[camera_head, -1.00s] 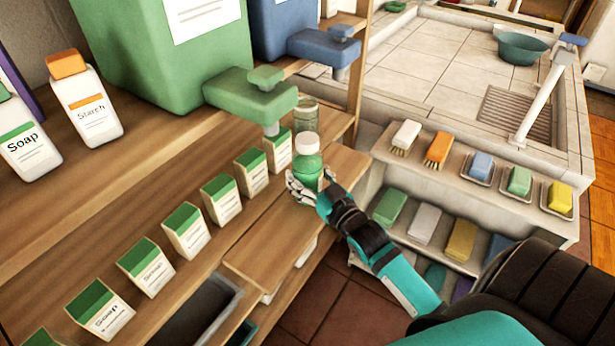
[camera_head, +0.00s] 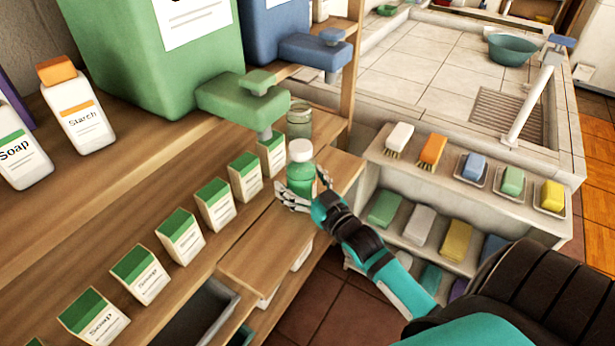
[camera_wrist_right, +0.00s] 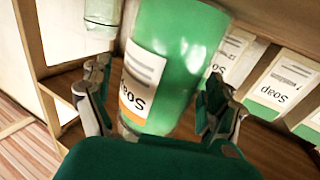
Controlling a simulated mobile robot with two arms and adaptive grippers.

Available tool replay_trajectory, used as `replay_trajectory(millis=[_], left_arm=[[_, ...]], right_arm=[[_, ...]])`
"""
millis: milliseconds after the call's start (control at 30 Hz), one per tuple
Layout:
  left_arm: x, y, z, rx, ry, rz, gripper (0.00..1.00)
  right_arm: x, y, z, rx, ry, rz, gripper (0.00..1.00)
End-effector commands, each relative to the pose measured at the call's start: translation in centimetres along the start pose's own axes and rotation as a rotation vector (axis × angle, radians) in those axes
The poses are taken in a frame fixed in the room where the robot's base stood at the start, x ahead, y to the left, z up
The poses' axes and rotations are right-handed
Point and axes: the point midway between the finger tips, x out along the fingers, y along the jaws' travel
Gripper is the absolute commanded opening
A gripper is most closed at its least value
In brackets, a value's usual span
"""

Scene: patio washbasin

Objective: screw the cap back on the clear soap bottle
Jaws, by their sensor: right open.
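The soap bottle (camera_head: 301,178) holds green liquid and stands upright on the wooden shelf. A white cap (camera_head: 299,150) sits at its top; I cannot tell whether it is screwed tight. My right gripper (camera_head: 305,193) is open around the lower part of the bottle. In the right wrist view, the bottle (camera_wrist_right: 182,55) stands between the spread fingers of the right gripper (camera_wrist_right: 152,105), its label facing the camera. Its top is out of that view. My left gripper is not in view.
A green tap (camera_head: 245,100) overhangs the shelf just left of the bottle. A glass jar (camera_head: 299,120) stands close behind it. Several soap cartons (camera_head: 215,205) line the shelf at left. A stone ledge with brushes and soap dishes (camera_head: 475,168) lies to the right.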

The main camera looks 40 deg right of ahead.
Motion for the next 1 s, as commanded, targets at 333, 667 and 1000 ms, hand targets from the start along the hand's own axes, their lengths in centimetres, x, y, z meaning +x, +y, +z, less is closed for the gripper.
replay_trajectory(millis=[333, 667, 1000], left_arm=[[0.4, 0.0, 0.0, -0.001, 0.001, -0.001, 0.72], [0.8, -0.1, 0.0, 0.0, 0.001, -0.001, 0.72], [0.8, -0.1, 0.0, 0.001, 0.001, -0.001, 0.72]], right_arm=[[-5.9, 0.0, 0.1, 0.001, -0.003, 0.0, 0.9], [-11.2, 0.0, 0.0, 0.0, -0.002, 0.0, 0.9], [-12.0, 0.0, -0.2, 0.0, 0.002, 0.0, 0.9]])
